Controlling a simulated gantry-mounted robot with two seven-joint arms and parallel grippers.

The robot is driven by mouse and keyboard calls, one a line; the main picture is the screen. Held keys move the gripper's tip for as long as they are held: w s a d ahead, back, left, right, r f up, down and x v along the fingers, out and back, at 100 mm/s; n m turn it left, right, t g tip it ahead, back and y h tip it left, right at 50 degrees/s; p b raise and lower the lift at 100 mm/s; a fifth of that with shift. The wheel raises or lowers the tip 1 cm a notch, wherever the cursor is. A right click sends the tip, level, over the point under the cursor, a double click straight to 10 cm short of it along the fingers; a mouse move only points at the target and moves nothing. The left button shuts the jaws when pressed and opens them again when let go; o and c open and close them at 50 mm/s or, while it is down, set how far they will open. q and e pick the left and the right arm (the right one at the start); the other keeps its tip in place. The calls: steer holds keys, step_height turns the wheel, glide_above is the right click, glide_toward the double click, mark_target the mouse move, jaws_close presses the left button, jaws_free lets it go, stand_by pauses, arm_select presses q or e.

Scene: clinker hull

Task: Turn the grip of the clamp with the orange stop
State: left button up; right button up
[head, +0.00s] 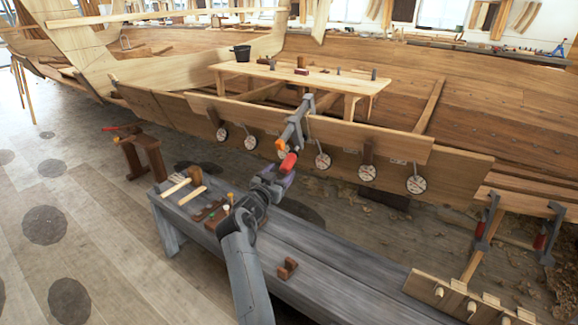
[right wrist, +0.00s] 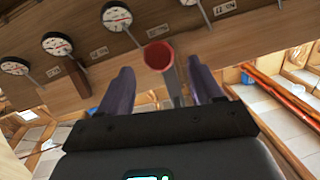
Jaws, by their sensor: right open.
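A grey clamp (head: 297,122) sits on the upper edge of the hull plank, with an orange stop (head: 280,143) on it. Its red grip (head: 288,162) points down toward me. My right gripper (head: 284,177) is just below the grip. In the right wrist view the round end of the red grip (right wrist: 158,56) shows between the two open purple fingers of the right gripper (right wrist: 160,72), apparently touching neither. How far the fingers reach along the grip is hard to tell. My left gripper is not in view.
Round dials (head: 323,161) hang along the plank (head: 310,122). A grey bench (head: 330,262) with mallets and small blocks lies below my arm. Other clamps with red grips (head: 480,229) stand at the right. A wooden table (head: 300,73) is behind the plank.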

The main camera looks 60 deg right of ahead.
mark_target(290, 162)
steer(key=d, duration=0.2)
steer(key=d+b, duration=0.1)
steer(key=d, duration=0.1)
steer(key=w+d+b, duration=0.1)
steer(key=d, duration=0.1)
steer(key=shift+d, duration=0.25)
steer(key=shift+d+b, duration=0.3)
steer(key=shift+d, duration=0.35)
steer(key=c, duration=1)
steer(key=shift+o, duration=0.2)
